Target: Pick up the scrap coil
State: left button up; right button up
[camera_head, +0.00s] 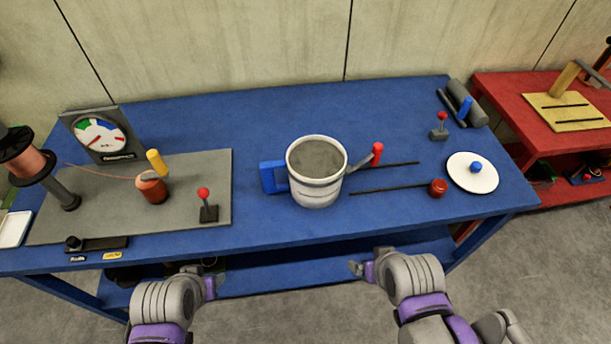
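No coil in view can be told for certain as the scrap coil. A small copper-coloured coil (152,188) with a yellow handle stands on the grey plate at the left of the blue table. A larger copper spool (28,163) sits on a dark post at the far left, with a thin wire running toward the small coil. My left gripper (214,268) is low at the table's front edge, apart from both coils. My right gripper (357,267) is in front of the table, below the white pot. Neither visibly holds anything; their finger openings are unclear.
A white pot (316,190) with blue and red side parts stands mid-table. A dial gauge (101,135), a red-knobbed lever (207,207) and a white lid (472,176) are also on the blue table (250,120). A red table (505,98) stands right.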

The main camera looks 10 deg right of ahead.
aim_at(438, 188)
jog(key=i+l+z, duration=0.1)
jog(key=z, duration=1.35)
jog(key=i+l+u, duration=0.15)
jog(key=u, duration=0.25)
jog(key=i+l+u, duration=0.1)
jog(key=l+u, duration=0.35)
